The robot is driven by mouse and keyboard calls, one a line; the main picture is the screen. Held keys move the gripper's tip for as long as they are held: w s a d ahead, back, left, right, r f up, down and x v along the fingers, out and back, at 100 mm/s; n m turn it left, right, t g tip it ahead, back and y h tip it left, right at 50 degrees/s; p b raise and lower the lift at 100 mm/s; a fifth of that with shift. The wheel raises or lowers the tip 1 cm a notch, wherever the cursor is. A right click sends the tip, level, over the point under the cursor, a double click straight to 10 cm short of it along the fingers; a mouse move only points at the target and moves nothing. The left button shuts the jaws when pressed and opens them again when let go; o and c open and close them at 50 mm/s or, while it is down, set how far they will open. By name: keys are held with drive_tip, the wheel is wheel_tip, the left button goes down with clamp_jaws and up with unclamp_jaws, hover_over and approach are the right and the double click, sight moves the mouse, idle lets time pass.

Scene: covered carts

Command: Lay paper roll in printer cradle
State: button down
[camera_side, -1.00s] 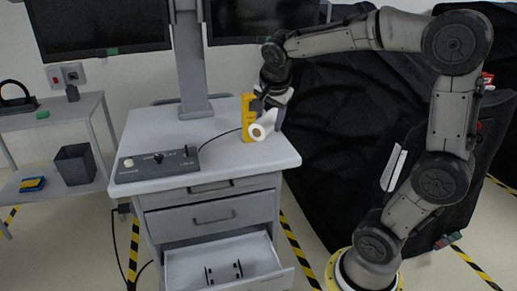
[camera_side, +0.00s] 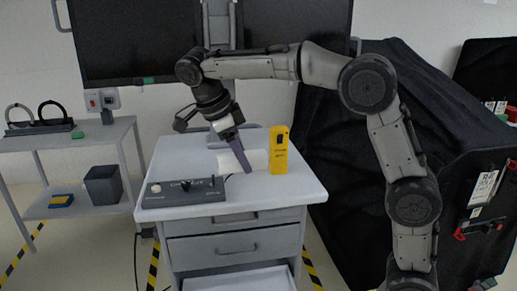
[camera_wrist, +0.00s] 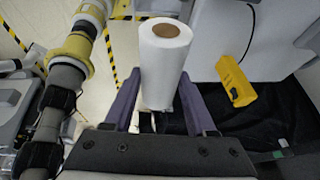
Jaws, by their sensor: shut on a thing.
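My gripper (camera_side: 246,168) is shut on the white paper roll (camera_side: 257,160), over the cart top in the side view. One purple finger crosses the front of the roll, which lies roughly level. In the wrist view the roll (camera_wrist: 160,85) sits between both purple fingers (camera_wrist: 160,100), its brown core end facing up in the picture. Whether the roll touches the cart top is unclear. The cart's lower drawer (camera_side: 240,280) is open but cut off by the picture's bottom edge. No printer cradle can be made out now.
A yellow device (camera_side: 279,150) stands upright just right of the roll; it also shows in the wrist view (camera_wrist: 235,82). A grey control box (camera_side: 183,192) lies at the cart's front left. A monitor (camera_side: 140,40) hangs behind. Black-draped carts (camera_side: 335,150) stand right.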

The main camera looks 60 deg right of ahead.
drive_tip(key=shift+w+a+m, duration=0.2)
drive_tip(key=shift+a+m, duration=0.1)
drive_tip(key=shift+a, duration=0.55)
wheel_tip(320, 180, down, 52)
drive_tip(key=g+y, duration=0.1)
drive_tip(key=w+d+f, duration=0.5)
drive_tip(key=d, duration=0.1)
drive_tip(key=shift+w, duration=0.25)
drive_tip(key=shift+d+r, duration=0.1)
drive_tip(key=shift+f, duration=2.35)
